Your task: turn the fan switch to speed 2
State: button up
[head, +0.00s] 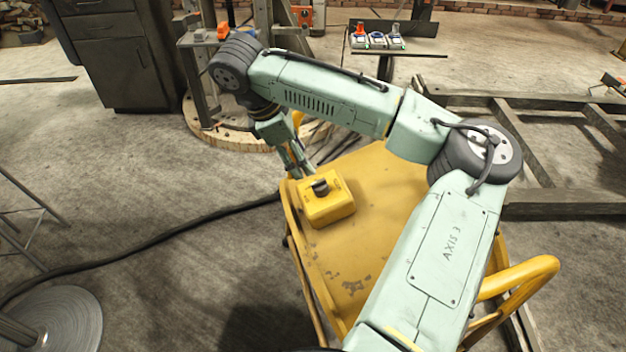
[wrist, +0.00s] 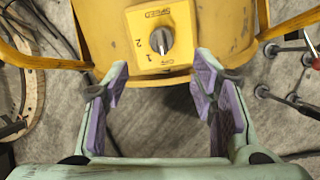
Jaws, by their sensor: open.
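In the wrist view the knob (wrist: 161,40) has a grey bar handle, and the yellow face (wrist: 137,22) carries upside-down marks: SPEED, 2, 1 and OFF. The handle lies roughly along the picture's vertical, with a pale mark at its lower end, nearest OFF. My gripper (head: 297,163) is beside the box at the cart's far left edge. In the wrist view my gripper (wrist: 160,68) is open and empty, its purple pads apart, with the knob beyond them.
A black cable (head: 150,238) crosses the floor at left. A wooden spool (head: 225,132) and dark cabinet (head: 115,60) stand behind. A metal frame (head: 550,105) lies at right. A small table (head: 405,52) with several devices stands at the back.

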aim_at(319, 182)
jog(key=p+x, duration=0.1)
jog(key=x, duration=1)
jog(key=shift+s+d+r+p, duration=0.1)
jog(key=shift+s+d+p, duration=0.1)
jog(key=shift+p, duration=0.15)
jog(key=shift+c, duration=0.2)
jog(key=c, duration=1.1)
